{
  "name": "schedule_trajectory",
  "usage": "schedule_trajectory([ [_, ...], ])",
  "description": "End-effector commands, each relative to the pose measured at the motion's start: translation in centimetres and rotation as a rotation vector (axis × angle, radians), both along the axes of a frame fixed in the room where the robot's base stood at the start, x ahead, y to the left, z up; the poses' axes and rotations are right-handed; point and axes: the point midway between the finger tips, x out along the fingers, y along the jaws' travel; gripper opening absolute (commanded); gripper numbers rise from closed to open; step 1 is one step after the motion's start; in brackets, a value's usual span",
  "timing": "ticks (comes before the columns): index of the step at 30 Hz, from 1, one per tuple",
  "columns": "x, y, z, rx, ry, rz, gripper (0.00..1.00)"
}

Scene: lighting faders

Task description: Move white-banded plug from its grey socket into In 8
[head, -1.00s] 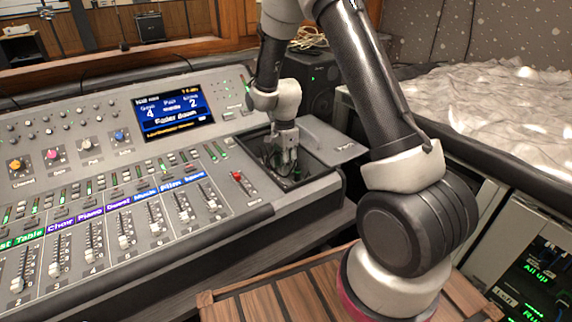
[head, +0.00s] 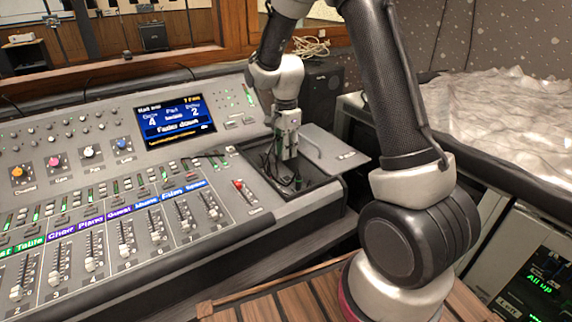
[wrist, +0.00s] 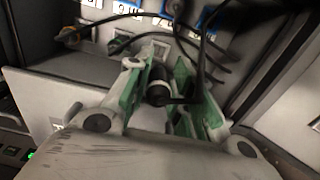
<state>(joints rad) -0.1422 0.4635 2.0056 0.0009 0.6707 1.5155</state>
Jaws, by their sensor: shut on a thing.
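My gripper (head: 288,155) points down into the open patch bay (head: 318,188) at the console's right end. In the wrist view its green-padded fingers (wrist: 166,78) are closed around a black plug (wrist: 158,88) with a cable running off it. A white band on the plug cannot be made out clearly. A pale square socket plate (wrist: 160,44) shows just beyond the fingertips. A row of blue and white socket labels (wrist: 208,18) lies at the top; I cannot read which is In 8.
Several black cables (wrist: 120,42) loop across the bay near the fingers, and one ends in a yellowish plug (wrist: 70,36). The bay's grey lid (head: 340,147) lies to its right. The fader console (head: 110,215) fills the left.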

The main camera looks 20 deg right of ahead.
Motion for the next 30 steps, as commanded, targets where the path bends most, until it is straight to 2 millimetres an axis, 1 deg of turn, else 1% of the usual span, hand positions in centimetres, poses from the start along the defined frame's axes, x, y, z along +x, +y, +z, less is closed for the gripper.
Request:
schedule_trajectory([
  [1,0.1,0.0,1.4,0.001,-0.005,0.0,0.0],
  [3,0.1,0.0,3.1,0.001,-0.004,0.0,0.0],
  [6,0.1,0.0,5.2,0.0,-0.004,0.0,0.0],
  [10,0.0,0.0,7.4,-0.001,-0.002,0.0,0.0],
  [15,0.0,0.0,9.0,-0.001,0.0,0.0,0.0],
  [30,0.0,0.0,11.8,-0.001,0.001,0.0,0.0],
])
